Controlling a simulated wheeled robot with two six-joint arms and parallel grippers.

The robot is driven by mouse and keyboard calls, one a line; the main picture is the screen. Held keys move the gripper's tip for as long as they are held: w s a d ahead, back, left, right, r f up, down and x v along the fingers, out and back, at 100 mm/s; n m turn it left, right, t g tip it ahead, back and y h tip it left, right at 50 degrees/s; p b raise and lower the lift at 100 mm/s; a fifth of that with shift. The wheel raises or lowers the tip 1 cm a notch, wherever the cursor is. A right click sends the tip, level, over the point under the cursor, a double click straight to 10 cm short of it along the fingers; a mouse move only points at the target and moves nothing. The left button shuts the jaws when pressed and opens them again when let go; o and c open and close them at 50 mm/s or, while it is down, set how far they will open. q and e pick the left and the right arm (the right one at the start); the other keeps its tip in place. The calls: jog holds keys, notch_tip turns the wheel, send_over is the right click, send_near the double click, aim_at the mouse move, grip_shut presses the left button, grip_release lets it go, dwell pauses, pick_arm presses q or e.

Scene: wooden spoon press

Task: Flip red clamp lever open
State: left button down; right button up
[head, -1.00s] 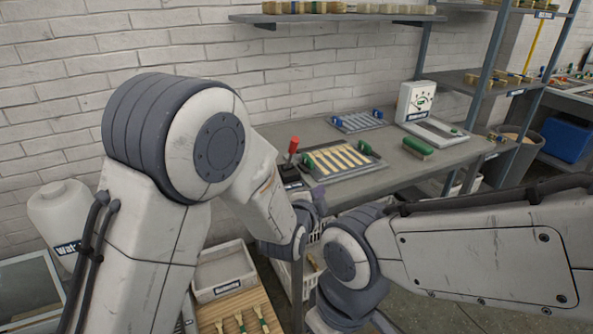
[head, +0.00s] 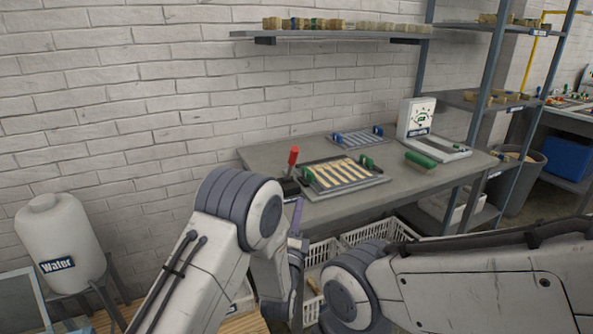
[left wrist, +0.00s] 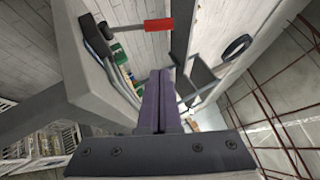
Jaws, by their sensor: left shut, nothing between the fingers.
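A green clamp (head: 367,163) sits on the tray's right side. A second tray (head: 358,138), a green block (head: 420,160) and a white scale (head: 417,118) stand on the bench (head: 262,158). White crates (head: 380,234) are below. A water tank (head: 60,235) stands at left.

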aim_at(291, 164)
pick_arm(q)
jog(key=a+x, duration=0.2)
jog(key=x, duration=1.1)
jog(key=shift+a+r+p, duration=0.25)
jog(key=shift+a+p, duration=0.15)
jog(key=shift+p, duration=0.05)
pick_arm(e)
jog(key=shift+r, duration=0.45)
pick_arm(q)
jog(key=shift+w+r, duration=0.1)
jog(key=shift+w, duration=0.05)
pick_arm(e)
jog(key=shift+r, duration=0.1)
